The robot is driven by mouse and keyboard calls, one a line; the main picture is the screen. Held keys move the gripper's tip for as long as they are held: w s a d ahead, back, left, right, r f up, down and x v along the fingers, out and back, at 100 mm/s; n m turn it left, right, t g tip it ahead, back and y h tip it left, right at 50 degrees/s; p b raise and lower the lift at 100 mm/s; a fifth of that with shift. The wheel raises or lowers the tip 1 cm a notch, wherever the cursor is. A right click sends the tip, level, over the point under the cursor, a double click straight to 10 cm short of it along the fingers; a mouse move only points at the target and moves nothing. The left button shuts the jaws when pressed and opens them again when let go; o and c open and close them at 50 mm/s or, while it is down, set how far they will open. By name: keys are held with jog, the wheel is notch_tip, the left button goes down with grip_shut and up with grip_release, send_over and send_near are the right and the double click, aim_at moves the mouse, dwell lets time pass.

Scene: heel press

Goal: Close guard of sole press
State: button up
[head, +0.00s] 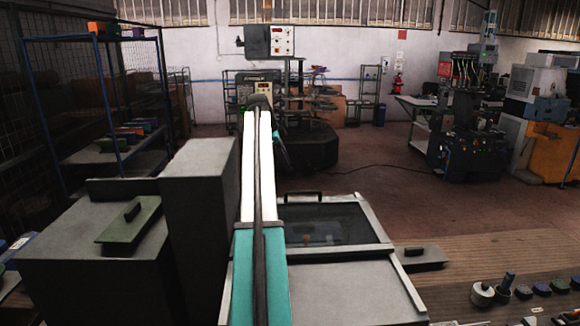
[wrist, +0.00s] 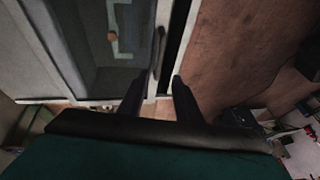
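The guard (head: 345,224) of the sole press is a dark see-through panel in a pale grey frame, right of my arm in the head view. A black handle (head: 303,196) stands at its far edge. In the wrist view the guard (wrist: 90,75) fills the upper left, and its dark handle (wrist: 158,48) runs along the right frame edge. My gripper (wrist: 157,84) is open, its two dark fingers apart, with the handle ahead of the gap between them. No contact is visible. My arm hides the gripper in the head view. I cannot tell how far the guard is open.
A tall grey housing (head: 198,215) stands left of my arm, beside a lower box with a green lidded piece (head: 130,225). Small pots and pucks (head: 483,294) lie on the bench at right. Open floor (head: 350,170) lies beyond the press.

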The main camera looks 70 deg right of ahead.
jog(key=shift+w+a+r, duration=0.1)
jog(key=shift+a+r, duration=0.05)
jog(key=shift+r, duration=0.15)
